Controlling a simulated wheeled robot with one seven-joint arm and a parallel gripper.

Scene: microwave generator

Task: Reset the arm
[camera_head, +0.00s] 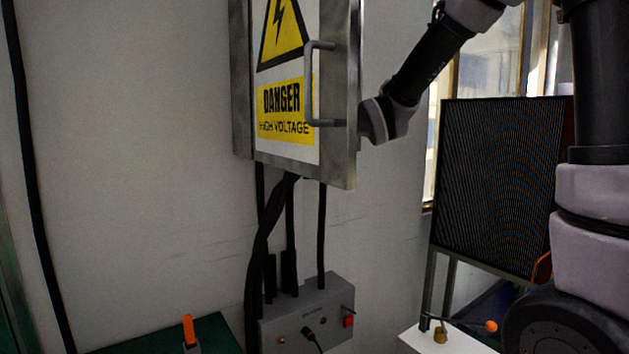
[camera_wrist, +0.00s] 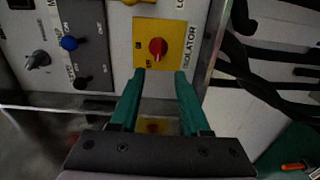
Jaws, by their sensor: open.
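My gripper (camera_wrist: 159,75) shows in the wrist view with its two green fingers apart and nothing between them. Its tips are just below a red rotary knob (camera_wrist: 158,47) on a yellow isolator plate (camera_wrist: 160,44). I cannot tell whether the tips touch the panel (camera_wrist: 115,60). In the head view my arm (camera_head: 425,65) reaches behind the right edge of a metal cabinet door (camera_head: 340,100) with a grey handle (camera_head: 310,85). The gripper itself is hidden there by the door.
A blue knob (camera_wrist: 69,43) and a black knob (camera_wrist: 80,81) sit left of the isolator. Black cables (camera_head: 270,230) run down from the cabinet to a grey box (camera_head: 308,315). A dark ribbed panel (camera_head: 495,180) stands at right.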

